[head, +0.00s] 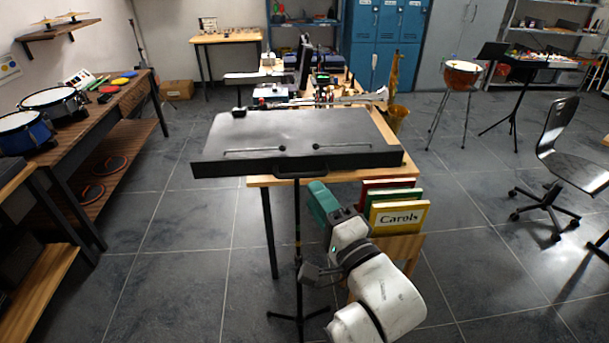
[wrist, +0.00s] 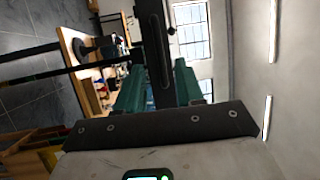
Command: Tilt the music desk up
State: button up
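The music desk (head: 300,128) is a wide black panel on a thin black stand. It lies nearly flat in the head view, with a raised front lip and a small dark handle (head: 297,172) at the lip's middle. My gripper (head: 317,189) has teal fingers and is just below and right of the handle. In the wrist view, the two fingers of my gripper (wrist: 158,80) are apart. The desk's dark edge (wrist: 153,45) runs lengthwise between them, with gaps showing on either side. I cannot tell whether either finger touches it.
A wooden table (head: 258,181) stands behind and under the desk, with instruments on it. Coloured songbooks (head: 399,217) stand right of my gripper. A drum bench (head: 115,105) is at the left, and a black chair (head: 562,150) at the right. Floor is clear at left and right.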

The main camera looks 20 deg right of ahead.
aim_at(302, 177)
jog(key=p+x, duration=0.1)
jog(key=x, duration=0.4)
jog(key=shift+w, duration=0.35)
grip_shut()
dwell(0.4)
